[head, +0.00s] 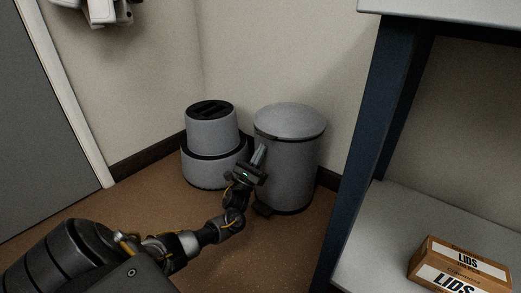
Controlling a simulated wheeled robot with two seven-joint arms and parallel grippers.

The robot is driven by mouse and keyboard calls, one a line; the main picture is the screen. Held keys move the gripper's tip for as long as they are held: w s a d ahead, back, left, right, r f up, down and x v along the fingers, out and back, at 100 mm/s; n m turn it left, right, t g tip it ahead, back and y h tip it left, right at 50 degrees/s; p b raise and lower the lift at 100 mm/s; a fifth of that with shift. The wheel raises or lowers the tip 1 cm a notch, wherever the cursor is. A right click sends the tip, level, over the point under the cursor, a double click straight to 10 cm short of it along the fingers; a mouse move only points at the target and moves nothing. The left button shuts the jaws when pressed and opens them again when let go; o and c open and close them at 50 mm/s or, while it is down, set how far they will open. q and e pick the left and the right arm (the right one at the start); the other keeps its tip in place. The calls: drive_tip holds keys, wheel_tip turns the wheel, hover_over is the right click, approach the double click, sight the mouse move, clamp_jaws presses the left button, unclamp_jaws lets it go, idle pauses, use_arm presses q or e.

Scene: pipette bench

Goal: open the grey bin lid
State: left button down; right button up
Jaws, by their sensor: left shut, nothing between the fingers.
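The grey bin (290,172) is a round, upright can on the brown floor in the corner. Its grey domed lid (291,120) is closed. A dark pedal (264,210) shows low at its front left. My left gripper (259,153) is shut and empty, with its tips pointing up, in front of the bin's left side and below the lid rim. I cannot tell whether the fingertips touch the bin. My right gripper is not in view.
A grey two-tier cylindrical device (211,135) with a black top stands left of the bin. A dark blue bench frame (382,130) with a lower shelf (375,230) rises at the right. A cardboard box marked LIDS (460,268) sits on that shelf. Floor is free in front.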

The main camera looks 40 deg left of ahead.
sight(265, 134)
use_arm(q)
wheel_tip(265, 134, up, 3)
drive_tip(key=shift+s+r+b, duration=0.1)
drive_tip(key=shift+b, duration=0.25)
